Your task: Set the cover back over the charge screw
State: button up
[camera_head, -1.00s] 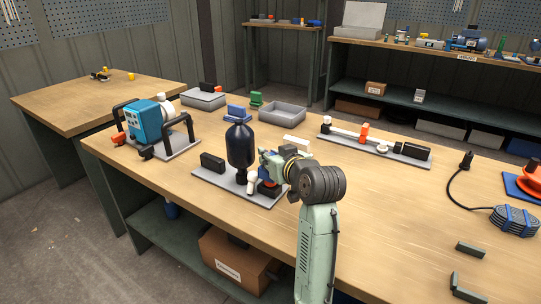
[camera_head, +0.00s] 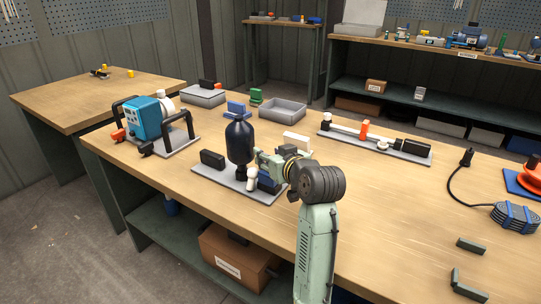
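The dark blue rounded vessel (camera_head: 239,143) stands upright on a grey base plate (camera_head: 212,178) on the bench. A white elbow fitting (camera_head: 252,184) is at its foot. My gripper (camera_head: 264,164) reaches in from the right, just right of the vessel and above the plate. Contact between the two cannot be made out. My fingertips are small and partly hidden, so their opening cannot be told. The charge screw is not distinguishable.
A black block (camera_head: 212,160) stands on the plate's left. Behind are a white block (camera_head: 296,141) and a grey tray (camera_head: 283,111). A blue pump unit (camera_head: 146,119) with black handles is at left. A long plate with fittings (camera_head: 400,156) lies behind right. The bench's front middle is clear.

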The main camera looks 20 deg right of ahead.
jog(key=shift+r, duration=0.35)
jog(key=shift+r+p, duration=0.5)
jog(key=shift+r, duration=0.05)
jog(key=b+v, duration=0.2)
jog(key=v, duration=0.9)
jog(key=shift+s, duration=0.5)
jog(key=shift+f, duration=0.1)
